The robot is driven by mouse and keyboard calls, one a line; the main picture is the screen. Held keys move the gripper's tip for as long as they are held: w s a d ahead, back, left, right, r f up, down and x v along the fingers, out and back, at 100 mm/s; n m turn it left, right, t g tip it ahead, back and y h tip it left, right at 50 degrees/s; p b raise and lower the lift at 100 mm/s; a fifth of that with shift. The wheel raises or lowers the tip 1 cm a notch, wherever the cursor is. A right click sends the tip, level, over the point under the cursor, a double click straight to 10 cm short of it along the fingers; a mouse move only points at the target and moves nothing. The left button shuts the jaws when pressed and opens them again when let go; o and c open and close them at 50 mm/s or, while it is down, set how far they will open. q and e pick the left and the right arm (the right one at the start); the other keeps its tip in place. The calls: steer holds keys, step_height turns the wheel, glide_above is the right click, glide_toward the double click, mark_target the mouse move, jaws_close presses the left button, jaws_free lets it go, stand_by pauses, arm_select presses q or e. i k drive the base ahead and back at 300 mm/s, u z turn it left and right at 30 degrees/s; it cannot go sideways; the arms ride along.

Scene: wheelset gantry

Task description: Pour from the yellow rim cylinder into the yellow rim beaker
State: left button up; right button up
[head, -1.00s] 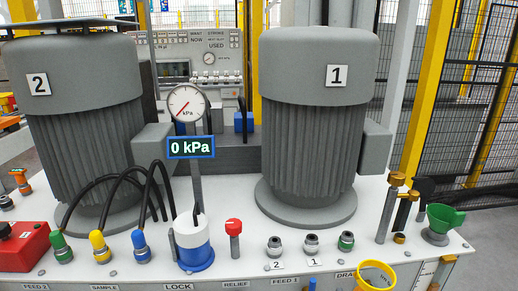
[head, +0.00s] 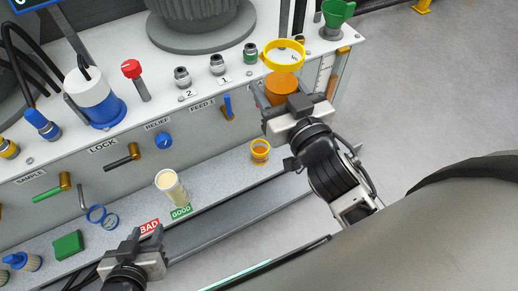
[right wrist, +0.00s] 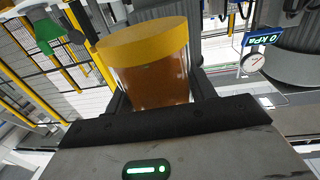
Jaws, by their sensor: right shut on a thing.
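The yellow rim cylinder (head: 281,88) is clear, with a wide yellow rim and amber liquid inside. My right gripper (head: 290,103) is shut on it and holds it above the ledge, near the bench's right end. The cylinder fills the middle of the right wrist view (right wrist: 155,75), between the dark fingers. The yellow rim beaker (head: 260,150) is small and stands on the lower ledge, below and left of the held cylinder, apart from it. Its inside looks orange; any contents are unclear. My left gripper (head: 146,240) is open and empty at the lower left, near the BAD label.
A pale cylinder (head: 173,188) stands by the GOOD label. A green block (head: 68,245) and blue rings (head: 101,215) lie farther left on the ledge (head: 215,175). Valve handles, including a blue lever (head: 228,107), stick out above it. A green funnel (head: 337,14) stands at the back right.

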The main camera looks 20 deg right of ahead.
mark_target(260, 148)
steer(key=z, duration=0.9)
steer(key=i, duration=0.2)
steer(key=u, duration=0.35)
